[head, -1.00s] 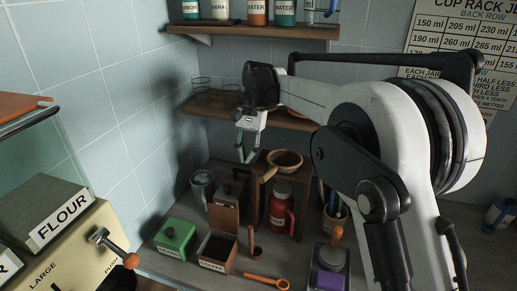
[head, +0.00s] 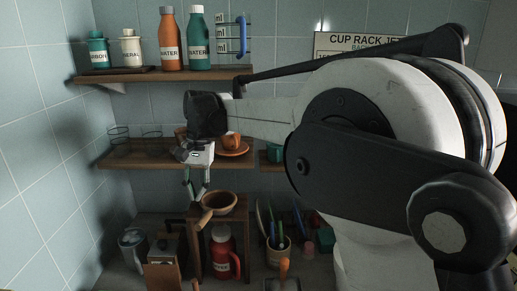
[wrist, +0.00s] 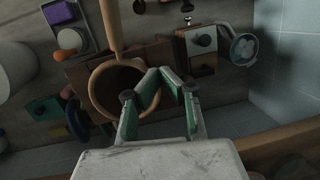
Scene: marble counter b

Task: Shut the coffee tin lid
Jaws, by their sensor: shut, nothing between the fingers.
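The coffee tin's body is below the lower edge of the head view. My gripper (head: 196,190) hangs empty, fingers down, well above and behind the panel and near the brown bowl. In the wrist view my gripper (wrist: 162,73) has its fingertips together over the bowl's side. A brown and white block with a dark knob (wrist: 202,40) is in the upper right there; I cannot tell whether it belongs to the tin.
The brown bowl (head: 219,201) sits on a wooden stand (head: 194,246), with a red flask (head: 222,254) below. A middle shelf (head: 135,156) is close behind my gripper, and a bottle shelf (head: 160,74) is above.

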